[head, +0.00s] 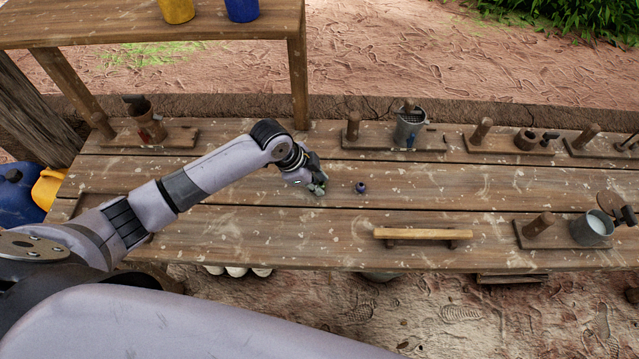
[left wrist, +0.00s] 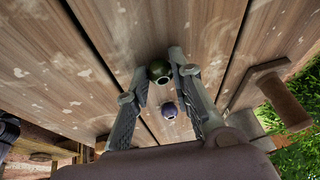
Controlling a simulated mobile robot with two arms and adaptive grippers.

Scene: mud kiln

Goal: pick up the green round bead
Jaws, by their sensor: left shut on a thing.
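The green round bead (left wrist: 159,70) is dark green with a hole in it, and it sits between the two fingertips of my left gripper in the left wrist view. My left gripper (head: 319,187) is shut on it, low over the middle of the wooden table (head: 250,222). In the head view the fingers mostly hide the bead. I cannot tell whether the bead touches the table. My right gripper is not in view.
A blue-purple bead (head: 361,187) lies close to the right of my left gripper; it also shows in the left wrist view (left wrist: 169,110). A wooden bar stand (head: 422,234) is at the front. A metal cup (head: 409,128) stands at the back, and a grey mug (head: 592,230) at right.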

